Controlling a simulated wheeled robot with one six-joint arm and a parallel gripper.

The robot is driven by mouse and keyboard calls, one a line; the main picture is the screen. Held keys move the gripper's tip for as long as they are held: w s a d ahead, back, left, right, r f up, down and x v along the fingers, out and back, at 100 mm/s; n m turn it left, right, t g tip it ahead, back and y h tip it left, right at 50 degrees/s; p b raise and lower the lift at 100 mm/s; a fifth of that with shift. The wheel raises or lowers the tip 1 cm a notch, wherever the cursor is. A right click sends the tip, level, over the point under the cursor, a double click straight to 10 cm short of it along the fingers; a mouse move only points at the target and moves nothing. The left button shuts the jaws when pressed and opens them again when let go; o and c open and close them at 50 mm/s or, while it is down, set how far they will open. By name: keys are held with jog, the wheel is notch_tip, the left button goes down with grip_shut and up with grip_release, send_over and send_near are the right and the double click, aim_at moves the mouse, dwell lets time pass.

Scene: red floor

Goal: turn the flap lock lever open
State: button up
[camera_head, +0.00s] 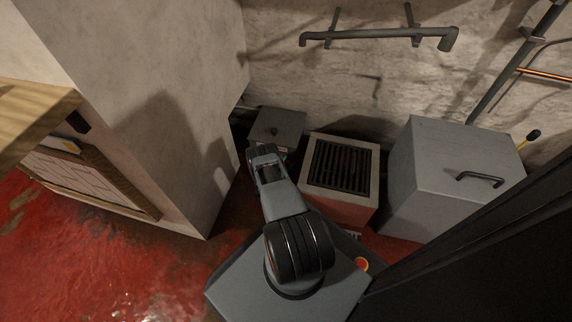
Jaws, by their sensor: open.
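A short lever with a black knob on a yellow stem (530,138) stands at the right, behind the right edge of a large grey box (435,165). I cannot tell for sure that this is the flap lock lever. The box has a dark bar handle (480,179) on its face. A smaller grey box (284,123) with a small knob on top stands against the back wall, partly hidden by my arm. My arm reaches from my base toward that smaller box. My gripper is hidden behind my arm's links, so its fingers do not show.
A red box with a black grille top (341,166) stands between the two grey boxes. A pale wall block (165,130) closes in the left. A thick wall pipe (380,35) runs above. Red floor (90,255) is open at the lower left.

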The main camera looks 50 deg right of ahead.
grip_shut()
dwell(0.5)
